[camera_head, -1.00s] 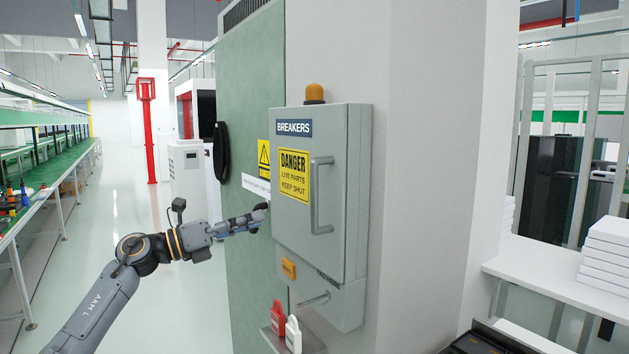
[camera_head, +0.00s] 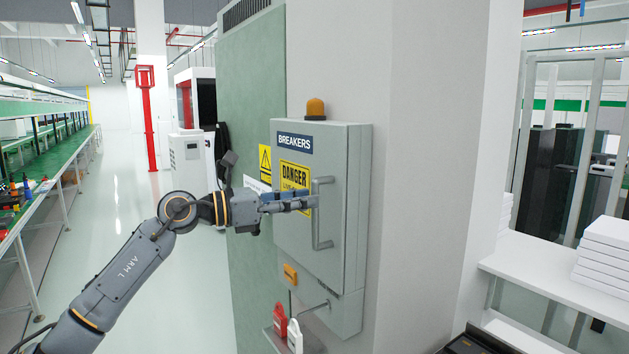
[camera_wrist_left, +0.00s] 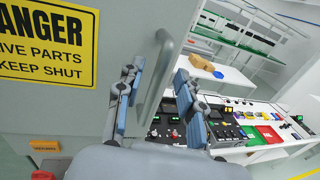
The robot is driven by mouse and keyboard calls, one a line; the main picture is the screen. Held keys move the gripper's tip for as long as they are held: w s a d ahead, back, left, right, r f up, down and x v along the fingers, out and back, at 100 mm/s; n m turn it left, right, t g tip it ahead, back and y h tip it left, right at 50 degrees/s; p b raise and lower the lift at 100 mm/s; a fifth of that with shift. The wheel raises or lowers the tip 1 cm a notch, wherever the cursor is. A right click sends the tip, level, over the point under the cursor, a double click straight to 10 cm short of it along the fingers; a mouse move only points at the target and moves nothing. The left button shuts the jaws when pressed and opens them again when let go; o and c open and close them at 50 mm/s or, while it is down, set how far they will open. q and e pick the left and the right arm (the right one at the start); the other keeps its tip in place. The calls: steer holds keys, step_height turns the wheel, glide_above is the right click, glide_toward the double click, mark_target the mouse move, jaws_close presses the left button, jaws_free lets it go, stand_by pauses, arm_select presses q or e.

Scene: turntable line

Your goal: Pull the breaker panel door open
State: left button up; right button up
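The grey breaker panel door (camera_head: 345,245) is shut on its box on the wall column. It has a BREAKERS label and a yellow DANGER sign (camera_head: 294,176). A vertical grey bar handle (camera_head: 320,243) stands on the door, right of the sign. My left gripper (camera_head: 310,199) is at the upper half of the handle, partly covering the sign. In the left wrist view the open fingers (camera_wrist_left: 157,78) stand on either side of the handle (camera_wrist_left: 158,72), with gaps visible, so it is not clamped. My right gripper is out of view.
An orange beacon (camera_head: 316,108) sits on top of the box. Below are an orange tag (camera_head: 290,274), a red padlock (camera_head: 280,322) and a white padlock (camera_head: 295,338) on a small shelf. A white table (camera_head: 530,262) with stacked white boards stands at right. The left floor is clear.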

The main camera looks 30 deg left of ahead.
arm_select(q)
steer(key=shift+p+x, duration=0.6)
steer(key=shift+x, duration=1.05)
jaws_close()
